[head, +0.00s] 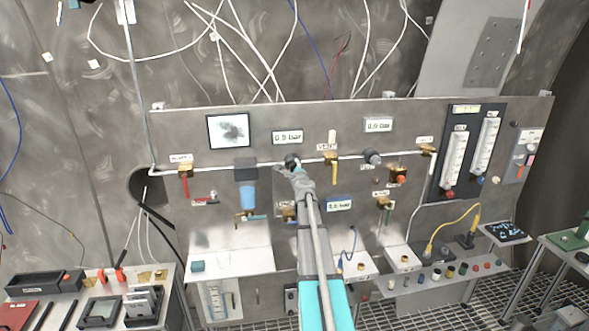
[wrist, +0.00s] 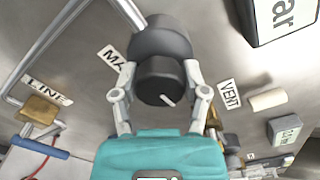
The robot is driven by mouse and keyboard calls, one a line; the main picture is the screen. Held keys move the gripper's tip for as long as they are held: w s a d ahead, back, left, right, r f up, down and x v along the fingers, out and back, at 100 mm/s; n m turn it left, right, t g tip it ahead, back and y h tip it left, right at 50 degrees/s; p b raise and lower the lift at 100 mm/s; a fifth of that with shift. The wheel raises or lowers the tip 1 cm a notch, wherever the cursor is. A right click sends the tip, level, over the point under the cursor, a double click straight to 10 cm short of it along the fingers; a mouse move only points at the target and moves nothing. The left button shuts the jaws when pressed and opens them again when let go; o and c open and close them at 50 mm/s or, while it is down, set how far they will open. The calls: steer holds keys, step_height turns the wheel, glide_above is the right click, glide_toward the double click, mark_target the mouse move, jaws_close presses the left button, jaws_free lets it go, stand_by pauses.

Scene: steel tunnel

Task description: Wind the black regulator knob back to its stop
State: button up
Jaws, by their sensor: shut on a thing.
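The black regulator knob (wrist: 158,72) sits in the middle of the wrist view, on a wider dark body (wrist: 160,38) fixed to the grey panel. A short white mark on its face points to the lower right. My gripper (wrist: 161,84) is shut on the knob, one light grey finger on each side. In the head view the dark regulator (head: 291,159) shows at the pipe, just beyond my gripper (head: 297,169). My gripper and arm hide part of it there.
A display reading 0.0 bar (head: 287,137) is above the regulator. A blue filter bowl (head: 247,193) stands to its left and a yellow-handled vent valve (head: 330,168) to its right. In the wrist view, a blue-handled line valve (wrist: 40,147) is at lower left.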

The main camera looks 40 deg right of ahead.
steer(key=n, duration=0.4)
steer(key=shift+n, duration=0.4)
steer(key=n, duration=0.3)
steer(key=shift+n, duration=0.3)
steer(key=n, duration=0.4)
steer(key=shift+f, duration=0.1)
steer(key=n, duration=0.4)
steer(key=shift+n, duration=0.4)
steer(key=o, duration=1.1)
steer(key=shift+f, duration=0.1)
steer(key=shift+o, duration=0.2)
